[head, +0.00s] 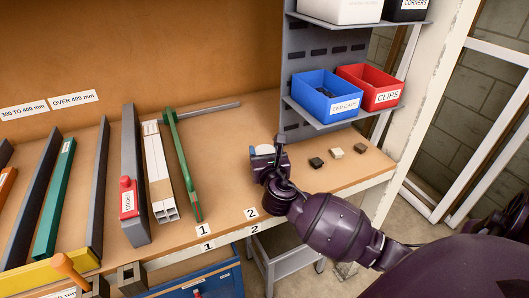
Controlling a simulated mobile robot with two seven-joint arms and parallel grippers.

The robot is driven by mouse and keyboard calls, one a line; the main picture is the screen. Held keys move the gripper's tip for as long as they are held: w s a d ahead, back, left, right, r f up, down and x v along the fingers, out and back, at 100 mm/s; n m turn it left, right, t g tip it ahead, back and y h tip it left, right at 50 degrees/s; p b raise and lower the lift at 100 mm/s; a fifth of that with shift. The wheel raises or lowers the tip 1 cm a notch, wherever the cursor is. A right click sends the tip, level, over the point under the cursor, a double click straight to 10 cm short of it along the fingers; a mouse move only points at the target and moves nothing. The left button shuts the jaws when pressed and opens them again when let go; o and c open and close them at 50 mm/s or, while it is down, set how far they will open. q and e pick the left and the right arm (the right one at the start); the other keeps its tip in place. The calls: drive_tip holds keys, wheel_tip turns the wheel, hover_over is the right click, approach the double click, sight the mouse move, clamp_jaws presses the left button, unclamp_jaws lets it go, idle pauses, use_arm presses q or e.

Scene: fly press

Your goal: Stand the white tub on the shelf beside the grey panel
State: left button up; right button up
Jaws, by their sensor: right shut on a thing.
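My right gripper (269,162) reaches in from the right over the wooden shelf and is shut on a small white thing, which looks like the white tub (263,149). A blue patch shows at its left side, and the gripper hides much of it. I cannot tell whether it touches the shelf. The wooden shelf (330,180) carries number labels 1 and 2 along its front edge. The grey panel (296,85) rises just behind and right of the gripper. My left gripper is not in view.
Long profiles and a green bar (181,165) lie left of the gripper. Several small blocks (336,153) sit to its right. Blue (326,105) and red (372,95) bins stand on a rack shelf above. A white bin (338,10) is higher up.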

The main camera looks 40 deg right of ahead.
drive_tip(key=shift+f, duration=0.1)
drive_tip(key=o, duration=1.1)
drive_tip(key=shift+c, duration=0.2)
drive_tip(key=shift+o, duration=0.6)
drive_tip(key=p+v, duration=0.1)
drive_tip(key=v, duration=1)
drive_tip(key=shift+s+a+p, duration=0.3)
drive_tip(key=shift+s, duration=0.15)
